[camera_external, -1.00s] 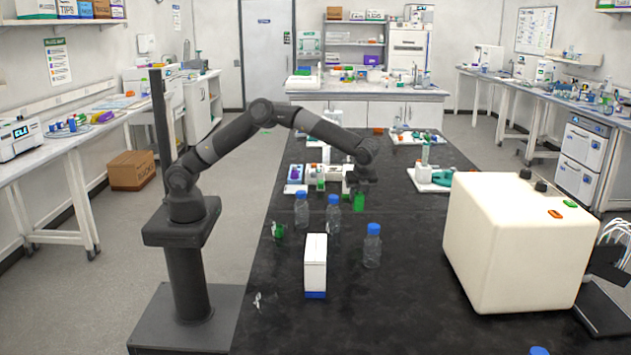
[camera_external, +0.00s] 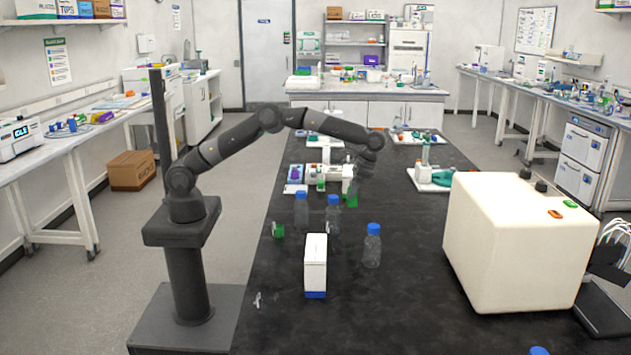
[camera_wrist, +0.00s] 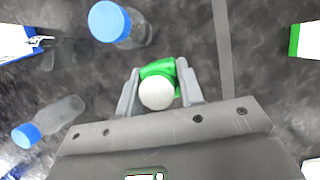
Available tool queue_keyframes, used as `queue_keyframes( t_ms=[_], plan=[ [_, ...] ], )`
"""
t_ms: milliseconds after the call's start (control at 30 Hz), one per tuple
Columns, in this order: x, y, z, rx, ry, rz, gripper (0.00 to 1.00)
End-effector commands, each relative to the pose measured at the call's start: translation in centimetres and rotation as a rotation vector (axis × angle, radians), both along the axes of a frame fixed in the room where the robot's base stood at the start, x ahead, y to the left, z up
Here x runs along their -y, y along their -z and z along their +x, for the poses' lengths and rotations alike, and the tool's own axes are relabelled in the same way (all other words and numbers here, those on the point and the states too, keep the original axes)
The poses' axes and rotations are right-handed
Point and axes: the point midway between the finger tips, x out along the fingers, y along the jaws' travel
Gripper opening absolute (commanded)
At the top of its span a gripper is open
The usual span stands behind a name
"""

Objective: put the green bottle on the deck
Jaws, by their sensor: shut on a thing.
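The green bottle (camera_external: 352,199) is held by my gripper (camera_external: 355,186) over the black bench in the external view. In the wrist view the green bottle (camera_wrist: 158,68), with a white cap, sits between the two grey fingers of my gripper (camera_wrist: 160,82), which are shut on it. In the external view the bottle looks slightly tilted, and I cannot tell whether its base touches the bench. A white platform that may be the deck (camera_external: 296,189) lies just left of and behind the bottle, with several small items on and around it.
A white box (camera_external: 315,265) and a small green item (camera_external: 279,230) are in front. A large cream machine (camera_external: 515,245) fills the right.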

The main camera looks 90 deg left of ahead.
Motion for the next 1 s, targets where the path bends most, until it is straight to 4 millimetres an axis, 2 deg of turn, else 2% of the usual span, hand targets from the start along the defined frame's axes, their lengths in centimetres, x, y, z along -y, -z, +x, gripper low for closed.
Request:
queue_keyframes(
  t_ms=[567, 833, 1000],
  plan=[
    [0.1, -0.1, 0.0, 0.001, 0.003, 0.002, 0.09],
    [4.9, -0.2, 0.5, 0.001, 0.338, 0.000, 0.09],
    [9.4, -0.5, 0.6, -0.001, 0.655, 0.001, 0.09]
  ],
)
